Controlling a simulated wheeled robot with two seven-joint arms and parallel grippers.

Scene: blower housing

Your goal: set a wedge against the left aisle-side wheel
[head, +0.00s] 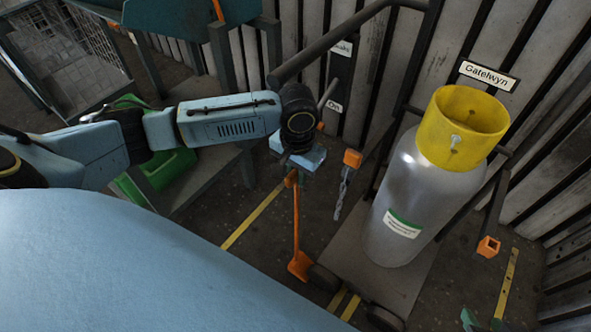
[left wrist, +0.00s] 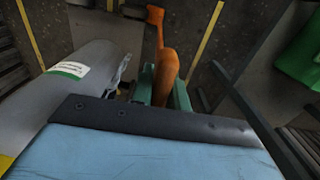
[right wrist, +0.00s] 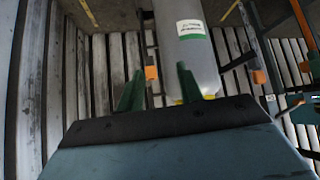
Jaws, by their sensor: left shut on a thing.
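An orange wedge (head: 299,265) on a long orange handle (head: 296,215) hangs low beside the trolley. My left gripper (head: 292,174) is shut on the handle's upper part; its green fingers clasp the handle in the left wrist view (left wrist: 164,90). The left aisle-side wheel (head: 324,278) is dark and sits just right of the wedge. I cannot tell whether they touch or whether the wedge rests on the floor. The other near wheel (head: 385,318) is at the bottom. My right gripper (right wrist: 158,88) is open and empty, its green fingers apart; its tips show at the head view's bottom right.
A silver gas cylinder (head: 405,200) with a yellow collar (head: 465,125) stands on the trolley plate (head: 340,240). A chain (head: 342,190) hangs beside it. A corrugated wall is behind. A bench with a green crate (head: 165,172) stands left. Yellow lines (head: 250,218) mark the floor.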

